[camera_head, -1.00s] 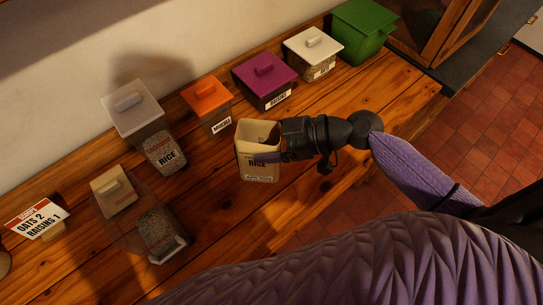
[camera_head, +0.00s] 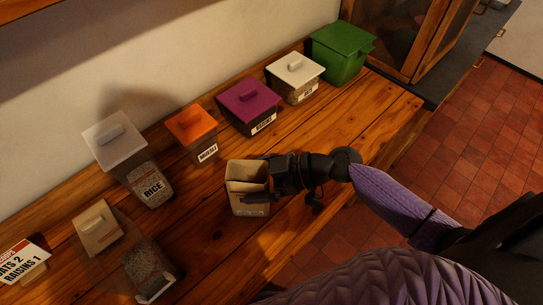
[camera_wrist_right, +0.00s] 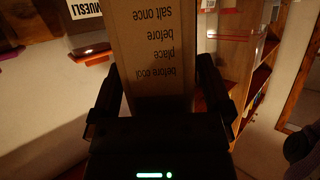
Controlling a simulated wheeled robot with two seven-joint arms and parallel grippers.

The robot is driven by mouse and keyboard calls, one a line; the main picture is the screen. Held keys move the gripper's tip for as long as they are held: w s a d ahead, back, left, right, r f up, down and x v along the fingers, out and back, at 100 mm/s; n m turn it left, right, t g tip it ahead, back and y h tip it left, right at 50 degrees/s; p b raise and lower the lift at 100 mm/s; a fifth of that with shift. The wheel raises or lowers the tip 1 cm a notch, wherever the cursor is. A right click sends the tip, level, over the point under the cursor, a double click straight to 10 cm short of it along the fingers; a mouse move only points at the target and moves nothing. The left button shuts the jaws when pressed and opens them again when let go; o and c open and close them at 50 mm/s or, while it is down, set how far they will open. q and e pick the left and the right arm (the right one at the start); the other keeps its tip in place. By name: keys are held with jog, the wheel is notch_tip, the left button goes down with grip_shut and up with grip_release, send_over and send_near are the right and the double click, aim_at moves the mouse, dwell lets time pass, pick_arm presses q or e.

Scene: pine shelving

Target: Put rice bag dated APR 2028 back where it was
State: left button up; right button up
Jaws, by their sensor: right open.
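A tan paper bag (camera_head: 248,172) is upright at the middle of the wooden counter, near its front edge. My right gripper (camera_head: 258,190) reaches it from the right, with its fingers on either side of the bag and its jaws open. In the right wrist view the bag (camera_wrist_right: 153,50) fills the space between the two fingers (camera_wrist_right: 158,90) and shows upside-down printed text. Whether the fingers touch it cannot be told. No date is readable, and the gripper hides part of the bag's front. My left gripper is not in view.
A clear container labelled RICE (camera_head: 137,168) stands behind left. Orange-lidded muesli (camera_head: 192,125), purple (camera_head: 248,98) and white-lidded (camera_head: 295,72) bins and a green bin (camera_head: 340,50) line the wall. A grain-filled container (camera_head: 150,262), a beige lid (camera_head: 97,228) and a sign (camera_head: 22,262) are at left.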

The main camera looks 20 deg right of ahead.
jog(key=shift+r, duration=0.1)
jog(key=v, duration=1.2)
jog(key=shift+r, duration=0.1)
